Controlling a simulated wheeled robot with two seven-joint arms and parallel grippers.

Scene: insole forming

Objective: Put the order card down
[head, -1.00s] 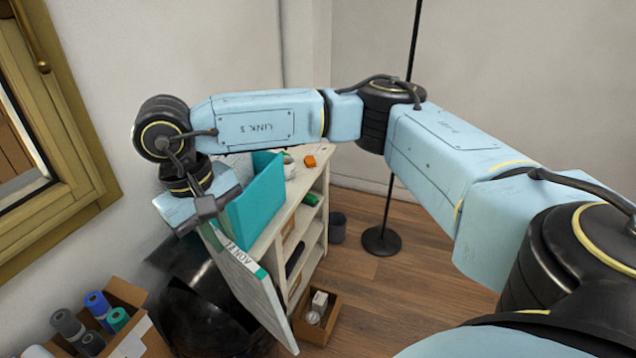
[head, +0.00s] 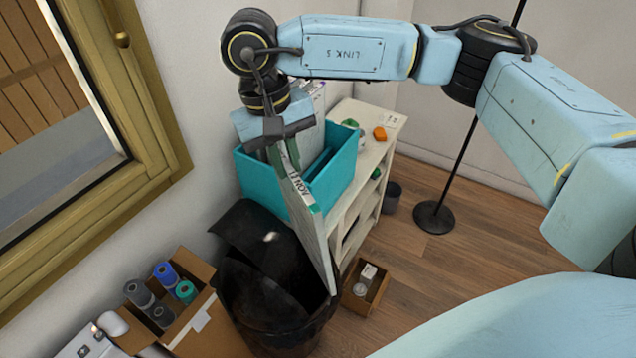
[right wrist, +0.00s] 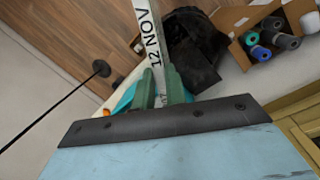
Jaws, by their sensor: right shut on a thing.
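In the right wrist view the green fingers (right wrist: 160,90) pinch the card (right wrist: 152,38), whose label reads "12 NOV". My left gripper is not in view.
The teal box stands on a cream shelf unit (head: 368,128) with an orange block (head: 380,133). A black bin (head: 265,290) stands below the card. A carton of rolls (head: 205,300) is at lower left, a small wooden box (head: 365,290) on the floor. Wood floor is open at right.

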